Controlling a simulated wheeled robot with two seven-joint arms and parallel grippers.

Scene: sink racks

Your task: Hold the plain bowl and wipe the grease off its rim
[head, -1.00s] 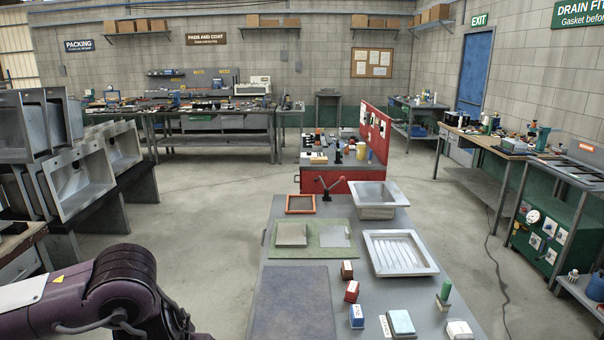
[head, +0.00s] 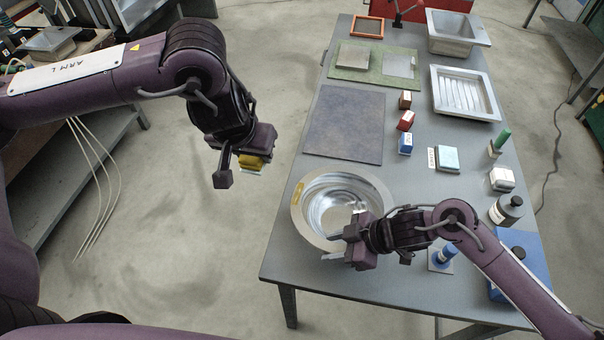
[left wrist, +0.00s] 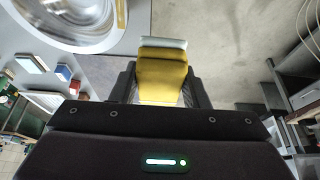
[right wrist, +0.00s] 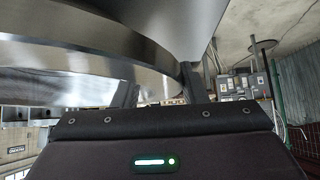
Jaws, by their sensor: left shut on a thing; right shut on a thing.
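The plain bowl (head: 375,193), a shiny metal basin with a wide flat rim, is at the near left edge of the table. A yellow grease patch (head: 298,194) lies on the rim's left side; it also shows in the left wrist view (left wrist: 121,12). My right gripper (head: 343,246) is shut on the bowl's near rim; in the right wrist view the bowl's metal (right wrist: 90,45) fills the upper left. My left gripper (head: 238,172) is shut on a yellow block with a pale edge (left wrist: 163,75), held off the table, left of and apart from the bowl.
A dark mat (head: 345,124) lies beyond the bowl. Open floor lies left of the table (head: 282,240).

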